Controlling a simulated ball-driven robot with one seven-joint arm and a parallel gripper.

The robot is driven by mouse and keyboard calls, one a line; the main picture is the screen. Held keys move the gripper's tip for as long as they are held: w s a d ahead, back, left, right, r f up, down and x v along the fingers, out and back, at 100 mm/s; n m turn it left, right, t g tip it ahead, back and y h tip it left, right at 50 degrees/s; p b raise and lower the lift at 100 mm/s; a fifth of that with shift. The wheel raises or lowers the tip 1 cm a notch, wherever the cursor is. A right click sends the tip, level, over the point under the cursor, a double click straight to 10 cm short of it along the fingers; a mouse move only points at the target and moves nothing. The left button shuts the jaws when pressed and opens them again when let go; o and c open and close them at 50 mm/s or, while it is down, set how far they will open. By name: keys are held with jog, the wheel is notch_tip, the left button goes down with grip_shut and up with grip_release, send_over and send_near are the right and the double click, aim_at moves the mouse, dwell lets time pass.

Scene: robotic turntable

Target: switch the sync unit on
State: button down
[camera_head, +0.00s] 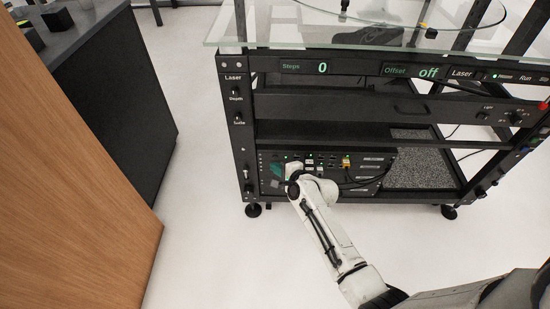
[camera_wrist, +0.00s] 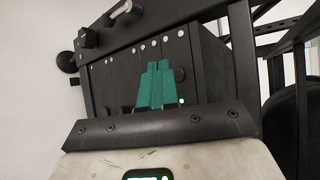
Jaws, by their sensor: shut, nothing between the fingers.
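A black electronics unit (camera_head: 378,158) with small green lights, sockets and cables sits on the lowest shelf of the turntable frame. Its labels are too small to read, so I cannot tell which part is the sync unit. My gripper (camera_head: 278,171) is at the left part of this unit's front, with its teal fingers close to the panel. In the wrist view the teal fingers (camera_wrist: 155,68) are together and empty, in front of a dark panel (camera_wrist: 110,75) with a row of pale screws. A small green light (camera_wrist: 182,101) shows right of the fingers. Contact cannot be told.
The turntable frame (camera_head: 236,140) has a glass top (camera_head: 300,30) and a display bar reading Steps 0 and Offset off. A grey speckled panel (camera_head: 415,160) is right of the unit. A wooden panel (camera_head: 70,170) and dark counter stand left; white floor lies between.

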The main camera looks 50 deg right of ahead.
jog(key=s+a+p, duration=0.3)
jog(key=a+p, duration=0.1)
jog(key=shift+s+a, duration=0.35)
dwell(1.5)
